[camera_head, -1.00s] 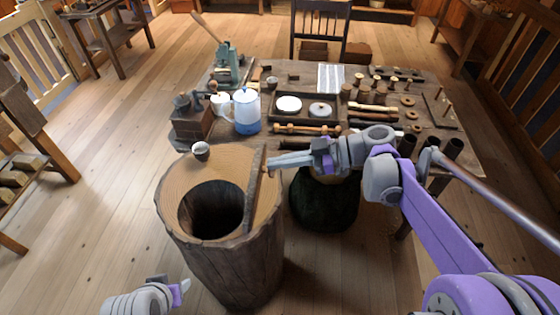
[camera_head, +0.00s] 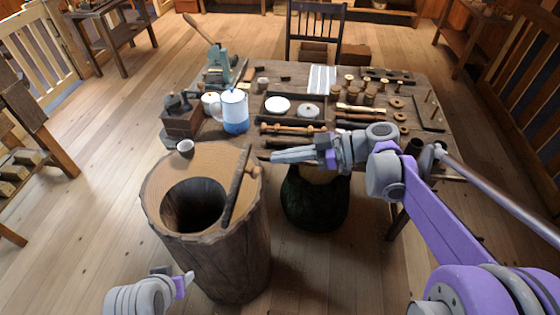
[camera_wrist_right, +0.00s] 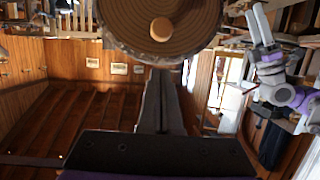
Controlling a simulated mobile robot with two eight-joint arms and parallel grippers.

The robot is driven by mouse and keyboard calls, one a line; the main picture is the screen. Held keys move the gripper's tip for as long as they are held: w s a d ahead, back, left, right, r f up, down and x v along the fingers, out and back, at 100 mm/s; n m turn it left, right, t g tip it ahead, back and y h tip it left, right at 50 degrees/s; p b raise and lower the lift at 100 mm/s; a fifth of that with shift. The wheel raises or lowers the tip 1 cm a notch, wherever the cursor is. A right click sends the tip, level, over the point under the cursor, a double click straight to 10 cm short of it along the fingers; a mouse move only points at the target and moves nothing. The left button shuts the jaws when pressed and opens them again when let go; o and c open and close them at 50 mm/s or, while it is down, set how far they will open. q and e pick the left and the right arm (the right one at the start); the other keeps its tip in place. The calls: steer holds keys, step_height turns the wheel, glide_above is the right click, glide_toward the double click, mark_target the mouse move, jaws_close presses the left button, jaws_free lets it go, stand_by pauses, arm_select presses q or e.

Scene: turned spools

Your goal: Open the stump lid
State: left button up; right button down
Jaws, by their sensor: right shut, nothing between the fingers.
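The stump (camera_head: 213,250) is a bark-sided wooden drum with a dark round opening in its pale top. Its lid (camera_head: 238,186) stands up on edge beside the opening, seen nearly edge-on. In the right wrist view the lid (camera_wrist_right: 190,22) is a ringed disc with a pale round knob (camera_wrist_right: 161,29). My right gripper (camera_head: 273,157) is shut and empty, just right of the lid, with a small gap between them. Its fingers also show in the right wrist view (camera_wrist_right: 160,90). My left gripper (camera_head: 188,281) is low at the stump's front left; its fingers look apart in the right wrist view (camera_wrist_right: 258,24).
Behind is a workbench (camera_head: 285,88) with a blue-and-white pot (camera_head: 235,112), a tray (camera_head: 292,118) and several spools. A dark round container (camera_head: 314,205) stands right of the stump.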

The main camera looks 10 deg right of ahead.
steer(key=s+d+f+m+h+b, duration=0.1)
steer(key=d+m+b, duration=0.3)
steer(key=m, duration=1.4)
steer(key=s+d+f+m+h+b, duration=0.2)
steer(key=d+m, duration=0.3)
steer(key=m, duration=1.3)
arm_select(q)
step_height(320, 180, down, 7)
steer(key=s, duration=0.2)
steer(key=shift+s+f+p, duration=0.15)
steer(key=shift+p, duration=0.15)
arm_select(e)
steer(key=w+a+f, duration=0.3)
steer(key=w+a, duration=0.1)
steer(key=a, duration=0.7)
steer(key=shift+w+a+f, duration=0.15)
steer(key=shift+a, duration=0.15)
arm_select(q)
steer(key=shift+a, duration=0.1)
